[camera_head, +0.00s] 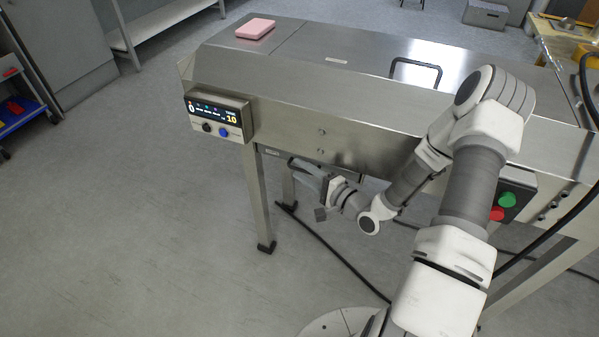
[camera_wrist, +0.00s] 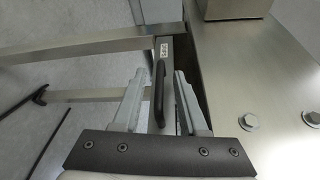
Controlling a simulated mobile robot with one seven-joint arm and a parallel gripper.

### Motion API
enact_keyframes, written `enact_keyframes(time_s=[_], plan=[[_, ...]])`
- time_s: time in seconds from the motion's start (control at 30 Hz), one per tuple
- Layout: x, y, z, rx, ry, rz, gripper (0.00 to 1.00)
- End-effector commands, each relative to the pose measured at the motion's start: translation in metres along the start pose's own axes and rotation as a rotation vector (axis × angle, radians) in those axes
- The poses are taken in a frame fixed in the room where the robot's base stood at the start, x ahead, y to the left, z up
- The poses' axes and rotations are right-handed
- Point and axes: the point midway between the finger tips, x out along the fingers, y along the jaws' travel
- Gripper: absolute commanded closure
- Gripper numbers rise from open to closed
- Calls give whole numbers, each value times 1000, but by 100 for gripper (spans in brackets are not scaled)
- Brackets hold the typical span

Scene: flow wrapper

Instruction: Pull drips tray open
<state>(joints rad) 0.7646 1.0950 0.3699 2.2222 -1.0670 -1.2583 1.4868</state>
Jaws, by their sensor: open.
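The drips tray (camera_wrist: 167,48) shows in the wrist view as a narrow metal front with a small label, set beneath the machine's side panel. Its black bar handle (camera_wrist: 158,92) stands out from that front. My gripper (camera_wrist: 160,76) is open, with one grey finger on each side of the handle and a visible gap to each. In the head view my gripper (camera_head: 306,172) is low at the machine's lower edge.
The steel flow wrapper (camera_head: 290,115) stands above, with a control panel (camera_head: 218,115) on its left end and red and green buttons at right. A machine leg (camera_head: 258,200) stands left of my gripper. A black cable (camera_head: 335,253) crosses the floor. Floor at left is clear.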

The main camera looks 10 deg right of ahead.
Motion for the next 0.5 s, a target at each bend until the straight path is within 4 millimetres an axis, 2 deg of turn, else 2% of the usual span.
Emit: enact_keyframes(time_s=[0.13,0.43,0.5], plan=[[11,0,0,-2,0,1,58],[13,0,0,-1,1,1,58],[13,0,0,-1,1,0,69]])
